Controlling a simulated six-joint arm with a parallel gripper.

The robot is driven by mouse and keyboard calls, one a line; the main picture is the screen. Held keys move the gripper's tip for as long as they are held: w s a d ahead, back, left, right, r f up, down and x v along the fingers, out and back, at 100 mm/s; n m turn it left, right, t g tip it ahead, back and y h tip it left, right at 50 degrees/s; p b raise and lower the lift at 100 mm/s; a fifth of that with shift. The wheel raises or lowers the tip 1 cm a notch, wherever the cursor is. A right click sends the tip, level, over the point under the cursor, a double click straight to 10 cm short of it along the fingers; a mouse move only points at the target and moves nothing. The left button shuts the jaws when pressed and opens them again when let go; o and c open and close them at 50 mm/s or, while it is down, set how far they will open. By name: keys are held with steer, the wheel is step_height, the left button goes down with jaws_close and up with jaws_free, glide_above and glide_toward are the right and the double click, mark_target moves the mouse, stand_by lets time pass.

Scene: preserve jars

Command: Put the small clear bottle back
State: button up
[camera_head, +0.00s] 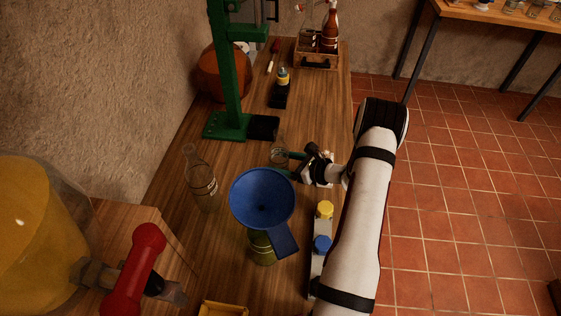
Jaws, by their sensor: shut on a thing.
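The small clear bottle (280,151) stands upright, or nearly so, over the middle of the wooden bench. My gripper (284,164) reaches it from the right and is shut on it, with the fingers around its body. I cannot tell whether its base touches the bench. The gripper fingers partly hide it.
A blue funnel (263,200) on a greenish jar (261,249) stands just in front. A larger clear bottle (201,181) is at left. A green press (227,124) stands behind left, a bottle crate (317,59) at the back. Yellow and blue caps (323,226) lie beside my arm.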

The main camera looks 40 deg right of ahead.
steer(key=o, duration=1.5)
steer(key=shift+f, duration=0.1)
steer(key=shift+s+r, duration=0.1)
steer(key=shift+r, duration=0.1)
steer(key=v, duration=1.2)
